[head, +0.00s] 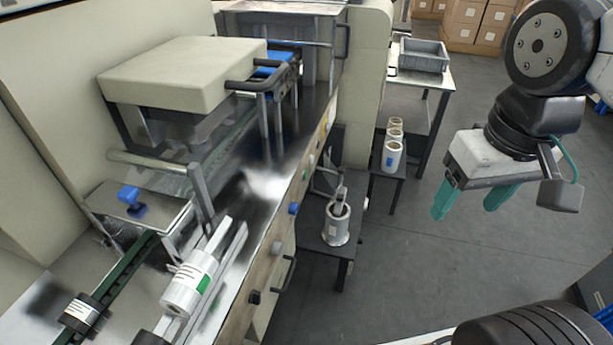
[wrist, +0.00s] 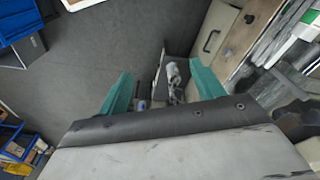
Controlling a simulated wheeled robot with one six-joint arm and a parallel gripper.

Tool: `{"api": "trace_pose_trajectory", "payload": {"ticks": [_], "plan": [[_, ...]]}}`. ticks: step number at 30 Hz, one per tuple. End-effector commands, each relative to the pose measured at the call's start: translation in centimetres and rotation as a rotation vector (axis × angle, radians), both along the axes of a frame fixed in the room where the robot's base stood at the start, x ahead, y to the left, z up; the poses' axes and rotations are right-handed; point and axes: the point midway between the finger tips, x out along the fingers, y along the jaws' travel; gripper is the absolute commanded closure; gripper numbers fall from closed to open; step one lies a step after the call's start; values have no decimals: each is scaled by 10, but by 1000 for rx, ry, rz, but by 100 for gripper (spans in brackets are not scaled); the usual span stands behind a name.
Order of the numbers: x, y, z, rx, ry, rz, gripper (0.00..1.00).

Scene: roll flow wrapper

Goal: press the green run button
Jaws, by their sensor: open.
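The front panel of the wrapping machine (head: 267,262) runs along the edge of its steel bed in the head view. A small green button (head: 311,160) shows on the upper part of this panel; it is too small to make out any label. My gripper (head: 468,204) hangs in the air to the right of the machine, well apart from the panel, with its two teal fingers spread and nothing between them. In the wrist view my gripper (wrist: 163,88) is open, and part of the panel (wrist: 243,40) shows beyond it at the upper right; I cannot pick out the green button there.
A blue knob (head: 293,208) and a black knob (head: 254,296) are on the same panel. A low stand with a metal canister (head: 337,224) is beside the machine. A grey bin (head: 423,54) sits on a table behind. The floor (head: 420,270) below my gripper is clear.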

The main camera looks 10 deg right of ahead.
Motion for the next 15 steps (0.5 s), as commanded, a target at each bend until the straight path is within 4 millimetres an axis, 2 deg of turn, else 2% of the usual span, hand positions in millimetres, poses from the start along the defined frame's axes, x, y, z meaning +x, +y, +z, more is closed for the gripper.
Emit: {"api": "trace_pose_trajectory", "payload": {"ticks": [1,6,7,15], "plan": [[0,0,0,0,0,0,48],[0,0,0,0,0,0,95],[0,0,0,0,0,0,100],[0,0,0,0,0,0,100]]}}
